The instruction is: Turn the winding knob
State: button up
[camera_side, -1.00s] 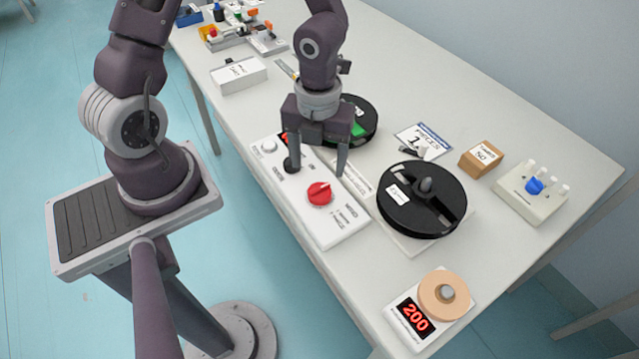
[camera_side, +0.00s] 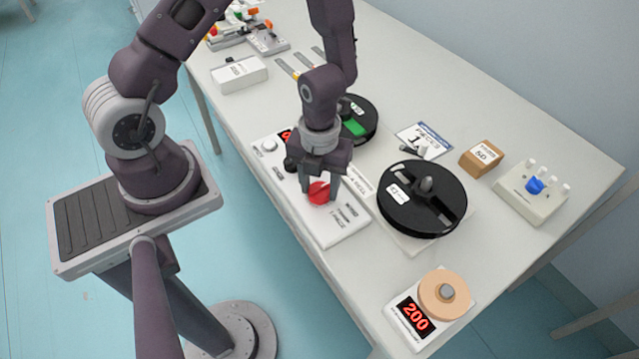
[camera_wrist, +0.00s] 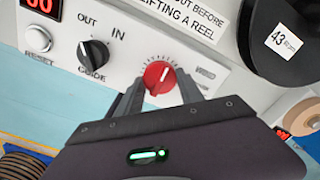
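The red winding knob (camera_side: 319,193) sits on the white control panel (camera_side: 340,229) at the table's near edge. In the wrist view the knob (camera_wrist: 160,77) shows its white pointer line aimed up and slightly right within a ring of scale marks. My gripper (camera_side: 320,190) is over the knob, with one finger on each side. In the wrist view the fingertips of my gripper (camera_wrist: 161,82) lie close against the knob's two sides, and the gripper looks shut on it. The contact faces are partly hidden.
A black guide knob (camera_wrist: 93,53) and a white reset button (camera_wrist: 39,38) sit left of the red knob. A black reel (camera_side: 422,198) stands to the right. A counter reading 200 (camera_side: 414,317) is at the front. A brown box (camera_side: 481,158) stands behind the reel.

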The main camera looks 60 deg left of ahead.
jog(key=c, duration=0.3)
jog(key=shift+n, duration=0.4)
jog(key=n, duration=0.4)
jog(key=shift+n, duration=0.4)
jog(key=n, duration=0.5)
jog(key=shift+w+n, duration=0.1)
jog(key=shift+n, duration=0.6)
jog(key=o, duration=1.4)
